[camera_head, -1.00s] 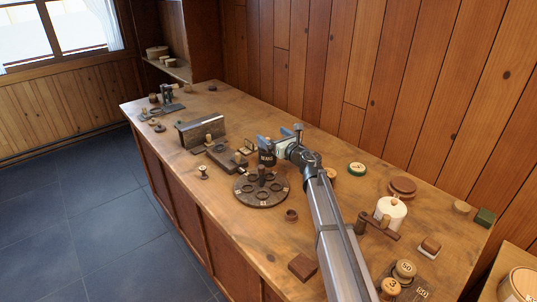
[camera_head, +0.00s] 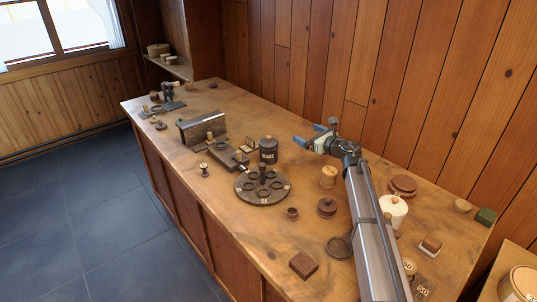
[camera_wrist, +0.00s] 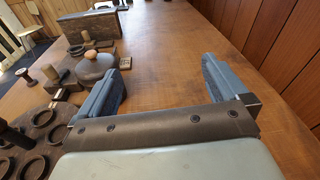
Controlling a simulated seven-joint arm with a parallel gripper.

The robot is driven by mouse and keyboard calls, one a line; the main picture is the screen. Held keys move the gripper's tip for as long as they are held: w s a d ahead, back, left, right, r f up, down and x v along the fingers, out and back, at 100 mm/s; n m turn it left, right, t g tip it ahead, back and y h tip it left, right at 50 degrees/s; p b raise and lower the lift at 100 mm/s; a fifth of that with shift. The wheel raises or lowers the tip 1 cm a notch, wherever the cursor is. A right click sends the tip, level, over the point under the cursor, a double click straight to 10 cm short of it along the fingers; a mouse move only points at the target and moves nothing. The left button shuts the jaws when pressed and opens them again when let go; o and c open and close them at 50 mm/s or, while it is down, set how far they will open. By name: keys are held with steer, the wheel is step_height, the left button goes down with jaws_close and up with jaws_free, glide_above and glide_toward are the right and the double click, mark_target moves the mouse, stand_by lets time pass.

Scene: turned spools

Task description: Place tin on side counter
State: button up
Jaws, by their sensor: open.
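The tin, a dark canister with a knobbed lid and pale lettering (camera_head: 268,151), stands upright on the long wooden counter (camera_head: 235,245), just behind the round dark carousel (camera_head: 262,201). I cannot tell which surface is the side counter.
A separate wooden surface with a round box (camera_head: 521,283) is at the bottom right. A niche shelf (camera_head: 172,66) holds small boxes at the back left. A lidded wooden jar (camera_head: 328,176), turned pots and a white canister (camera_head: 393,212) stand near my arm.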

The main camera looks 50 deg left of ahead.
mark_target(268, 136)
steer(key=s+f+n+g+h, duration=0.1)
steer(key=s, duration=0.1)
steer(key=s+f+n+g+h, duration=0.1)
steer(key=s+f+g, duration=0.1)
steer(key=s+d+f+n+g+h, duration=0.1)
steer(key=s+f+g, duration=0.1)
steer(key=shift+h, duration=0.3)
steer(key=shift+s+d+g, duration=0.1)
steer(key=shift+s+g, duration=0.3)
steer(key=x, duration=1.3)
steer(key=shift+a+f, duration=0.25)
steer(key=shift+f, duration=0.1)
steer(key=shift+s, duration=0.1)
steer(key=c, duration=1.1)
steer(key=shift+r, duration=5.15)
